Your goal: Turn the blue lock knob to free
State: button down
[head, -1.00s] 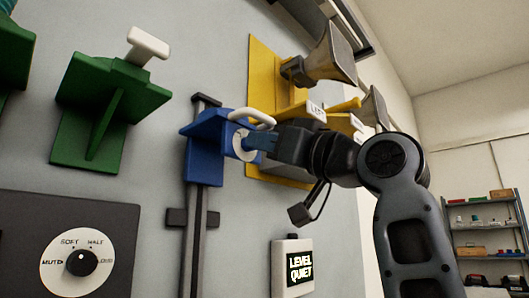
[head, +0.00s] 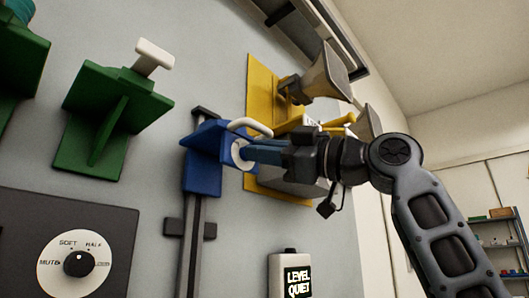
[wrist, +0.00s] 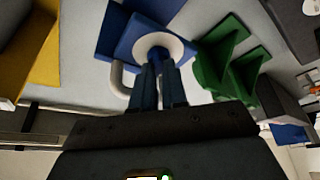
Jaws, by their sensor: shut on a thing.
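The blue carriage (head: 205,172) sits on a grey vertical rail and carries a white loop handle (head: 250,126) on top. A round white dial plate (head: 240,153) is on its right side, and it also shows in the wrist view (wrist: 158,44). The blue lock knob (wrist: 157,54) stands at the middle of that plate. My gripper (head: 254,153) reaches in from the right, and its fingers (wrist: 158,82) are shut on the knob. The fingers hide most of the knob, and no markings on the plate are readable.
A yellow bracket with horns (head: 318,75) stands behind and above my gripper. A green bracket with a white lever (head: 155,54) is to the left.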

jog(key=shift+w+r+n, duration=0.1)
jog(key=shift+r+n, duration=0.05)
jog(key=shift+n, duration=0.15)
jog(key=c, duration=1.5)
grip_release()
jog(key=o, duration=0.3)
jog(key=shift+a, duration=0.15)
jog(key=shift+o, duration=0.2)
jog(key=shift+a, duration=0.1)
jog(key=b+v, duration=0.1)
jog(key=v, duration=0.7)
